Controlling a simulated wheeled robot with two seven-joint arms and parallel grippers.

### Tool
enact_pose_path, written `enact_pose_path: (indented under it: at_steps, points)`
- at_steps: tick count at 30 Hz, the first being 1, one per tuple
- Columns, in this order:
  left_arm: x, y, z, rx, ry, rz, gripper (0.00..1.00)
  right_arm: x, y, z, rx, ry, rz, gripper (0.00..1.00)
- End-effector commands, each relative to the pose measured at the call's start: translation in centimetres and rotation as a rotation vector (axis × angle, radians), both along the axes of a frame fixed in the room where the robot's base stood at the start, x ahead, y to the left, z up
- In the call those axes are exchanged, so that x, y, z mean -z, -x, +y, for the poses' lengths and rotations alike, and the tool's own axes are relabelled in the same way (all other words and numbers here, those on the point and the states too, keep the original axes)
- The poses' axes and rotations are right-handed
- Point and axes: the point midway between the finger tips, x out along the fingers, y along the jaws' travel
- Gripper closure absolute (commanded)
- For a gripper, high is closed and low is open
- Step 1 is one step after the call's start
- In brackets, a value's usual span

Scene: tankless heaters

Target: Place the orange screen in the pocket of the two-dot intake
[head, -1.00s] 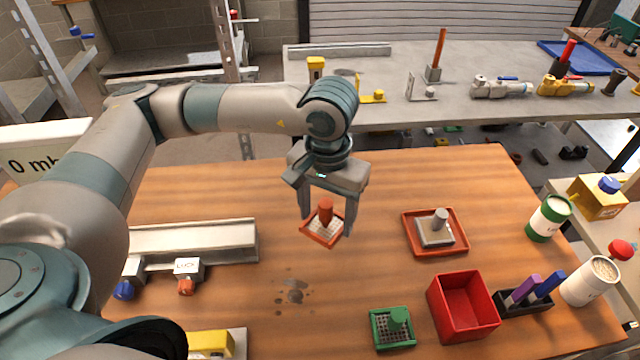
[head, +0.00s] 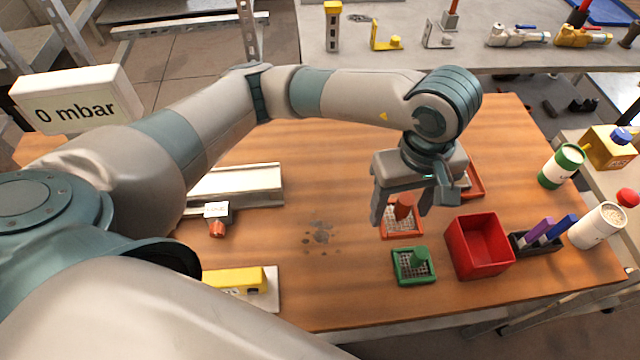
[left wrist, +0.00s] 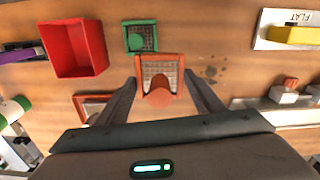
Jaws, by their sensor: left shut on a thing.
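The orange screen (head: 402,228), a square mesh frame with an upright orange knob, is in my left gripper (head: 402,208). The gripper's fingers are shut on its knob, and the screen looks roughly level. In the left wrist view the orange screen (left wrist: 160,72) lies between the fingertips, close to the green screen (left wrist: 140,36). Whether it is clear of the table is hard to tell. A white block with an orange-red knob (head: 217,222) stands at the left by a pale channel (head: 235,184). I cannot make out a two-dot mark or a pocket. My right gripper is not in view.
A green screen (head: 414,266) and a red bin (head: 478,245) are close to the held screen. An orange-rimmed tray (head: 476,182) is partly hidden behind my gripper. A yellow block (head: 235,281) sits at front left. The table's middle is bare but stained.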

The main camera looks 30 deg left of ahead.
Motion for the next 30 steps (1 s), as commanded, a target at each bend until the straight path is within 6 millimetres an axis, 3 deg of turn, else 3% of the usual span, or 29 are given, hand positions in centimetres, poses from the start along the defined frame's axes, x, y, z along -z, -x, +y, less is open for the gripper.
enact_pose_path:
  at_steps: [17, 30]
  points:
    - [0.1, 0.2, -0.2, -0.030, 0.002, 0.001, 0.63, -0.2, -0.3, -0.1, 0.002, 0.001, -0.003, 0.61]
    - [3.3, 0.1, 5.4, -0.035, 0.001, 0.004, 0.63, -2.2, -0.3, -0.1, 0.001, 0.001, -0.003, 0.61]
